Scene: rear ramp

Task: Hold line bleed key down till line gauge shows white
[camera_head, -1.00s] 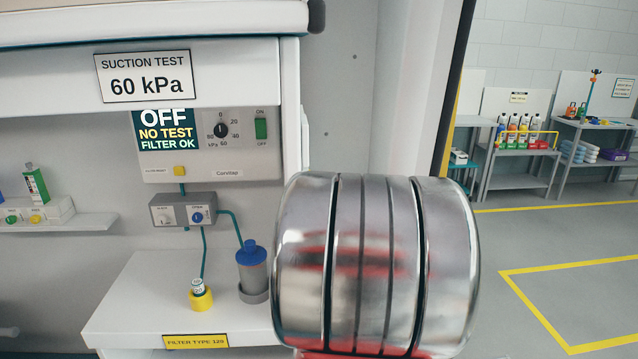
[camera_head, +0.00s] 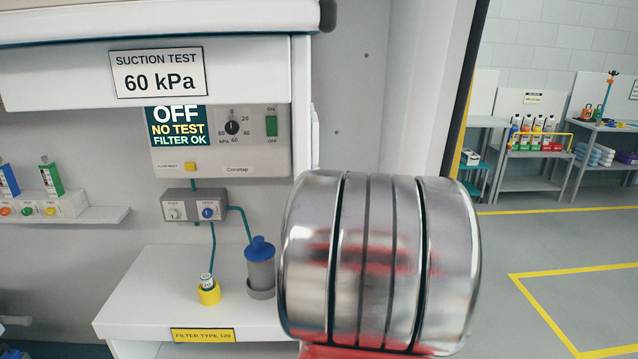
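A suction unit (camera_head: 225,165) on the wall shows OFF, NO TEST, FILTER OK on its screen (camera_head: 177,126). Beside the screen are a kPa dial (camera_head: 232,128) and a green ON/OFF switch (camera_head: 271,126). A small yellow button (camera_head: 191,167) sits below the screen. Under the unit, a grey box (camera_head: 193,206) carries a white knob and a blue knob. I cannot make out a label reading line bleed or line gauge. Coloured buttons (camera_head: 28,210) sit on a white block at the far left; their labels are unreadable. My gripper is not in view.
A large metal arm link of mine blocks the middle right. A white shelf (camera_head: 130,318) holds a blue-capped canister (camera_head: 260,266) and a vial in a yellow cup (camera_head: 209,295). A 60 kPa sign (camera_head: 158,73) hangs above. Open floor (camera_head: 500,285) lies right.

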